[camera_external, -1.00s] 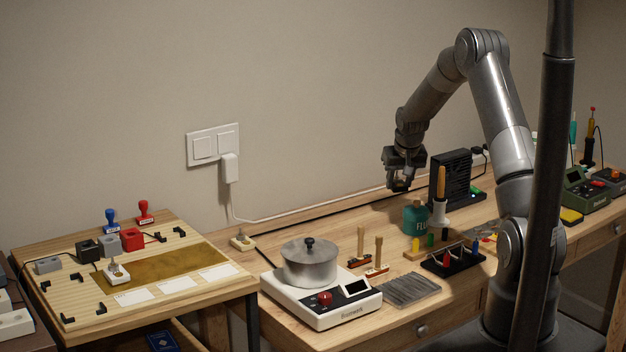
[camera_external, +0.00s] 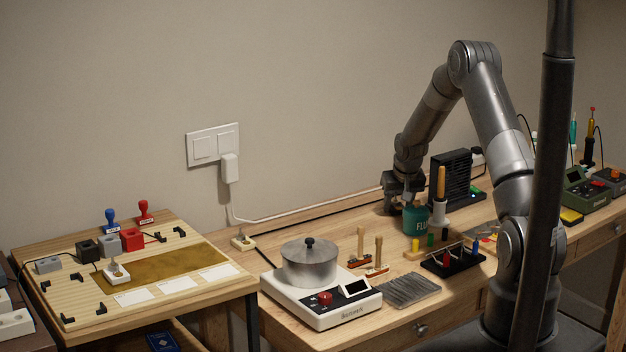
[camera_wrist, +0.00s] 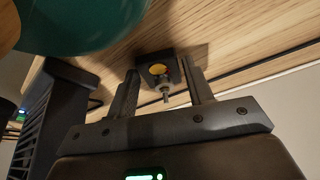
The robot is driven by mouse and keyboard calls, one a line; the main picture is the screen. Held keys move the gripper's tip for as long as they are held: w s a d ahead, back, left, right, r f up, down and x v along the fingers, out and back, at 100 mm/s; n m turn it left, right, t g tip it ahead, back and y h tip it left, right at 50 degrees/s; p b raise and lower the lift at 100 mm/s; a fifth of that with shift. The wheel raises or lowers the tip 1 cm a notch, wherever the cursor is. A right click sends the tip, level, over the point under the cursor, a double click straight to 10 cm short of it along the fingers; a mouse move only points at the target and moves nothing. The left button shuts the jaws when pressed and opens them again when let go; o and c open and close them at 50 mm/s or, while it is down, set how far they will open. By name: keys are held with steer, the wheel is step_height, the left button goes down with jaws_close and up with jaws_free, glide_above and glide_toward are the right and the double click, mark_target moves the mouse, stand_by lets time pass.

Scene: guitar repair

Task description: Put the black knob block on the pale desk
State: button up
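My gripper (camera_wrist: 160,72) is open, with one finger on each side of the block. I cannot tell whether the fingers touch it. In the external view my gripper (camera_external: 392,205) is low over the bench behind the teal flux bottle, and the block cannot be made out there. The pale desk (camera_external: 215,283) is at the left, apart from my gripper.
The teal flux bottle (camera_external: 415,221) stands close to my gripper, with a black fan-like unit (camera_external: 450,180) behind it. A scale with a metal pot (camera_external: 310,268) stands between the gripper and the desk. Blocks, stamps and a brown mat (camera_external: 170,262) occupy the desk.

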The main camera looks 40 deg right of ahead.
steer(key=shift+o, duration=1.3)
steer(key=s+a+r+n, duration=0.1)
steer(key=s+a+r, duration=0.45)
steer(key=r, duration=0.45)
steer(key=s+a+r, duration=0.4)
steer(key=s+r, duration=0.3)
steer(key=r, duration=0.2)
steer(key=s+a+r+n, duration=0.1)
steer(key=s+a+r, duration=0.45)
steer(key=r, duration=0.45)
steer(key=s+a+r, duration=0.1)
steer(key=s+a, duration=0.2)
steer(key=s, duration=0.4)
steer(key=s+a+r+n+t+y, duration=0.1)
steer(key=s+a, duration=0.2)
steer(key=s, duration=0.5)
steer(key=s+a+r+n, duration=0.1)
steer(key=s+a, duration=0.2)
steer(key=s, duration=0.5)
steer(key=shift+s+a+r+y, duration=0.2)
steer(key=shift+s+r+y, duration=0.05)
steer(key=shift+r+y, duration=0.15)
